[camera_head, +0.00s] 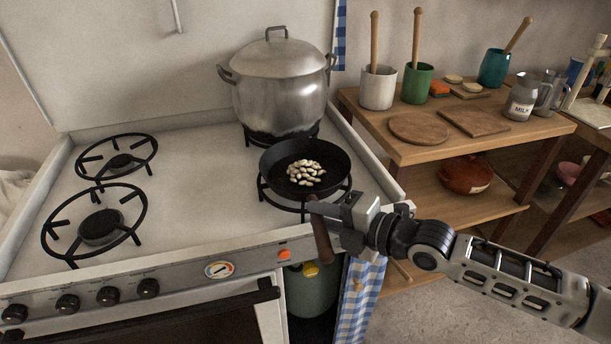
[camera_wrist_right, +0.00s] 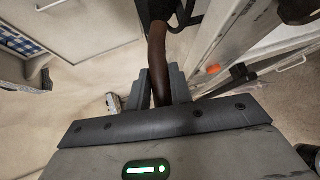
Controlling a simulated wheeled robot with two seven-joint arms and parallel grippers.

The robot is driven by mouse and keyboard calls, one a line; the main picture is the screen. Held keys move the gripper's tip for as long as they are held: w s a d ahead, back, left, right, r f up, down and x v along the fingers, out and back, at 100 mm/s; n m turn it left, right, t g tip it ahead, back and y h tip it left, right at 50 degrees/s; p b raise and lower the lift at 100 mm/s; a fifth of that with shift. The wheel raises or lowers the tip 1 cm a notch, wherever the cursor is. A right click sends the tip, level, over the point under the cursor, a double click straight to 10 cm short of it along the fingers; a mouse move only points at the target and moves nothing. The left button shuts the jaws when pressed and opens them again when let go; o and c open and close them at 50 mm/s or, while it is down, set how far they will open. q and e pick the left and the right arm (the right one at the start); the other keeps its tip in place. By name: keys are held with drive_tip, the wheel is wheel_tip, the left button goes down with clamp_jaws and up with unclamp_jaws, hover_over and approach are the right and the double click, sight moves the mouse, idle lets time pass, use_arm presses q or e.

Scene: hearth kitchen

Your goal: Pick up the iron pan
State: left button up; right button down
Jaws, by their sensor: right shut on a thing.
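The black iron pan (camera_head: 276,156) is on the front right burner of the white stove in the head view, with several pale peanuts (camera_head: 306,173) lying in it. Its brown handle (camera_head: 322,243) points toward the stove's front edge. My right gripper (camera_head: 335,212) is at the handle, shut on it. In the right wrist view the handle (camera_wrist_right: 157,60) runs between the two fingers of my right gripper (camera_wrist_right: 158,88). The pan looks level, and I cannot tell whether it touches the burner grate. My left gripper is not in view.
A large lidded steel pot (camera_head: 280,95) stands right behind the pan. Two empty burners (camera_head: 100,227) are on the left. A wooden shelf table (camera_head: 440,150) to the right holds utensil pots, boards and a milk jug (camera_head: 522,97). A checked cloth (camera_head: 361,300) hangs at the stove's front right.

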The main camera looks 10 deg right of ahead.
drive_tip(key=shift+r, duration=0.35)
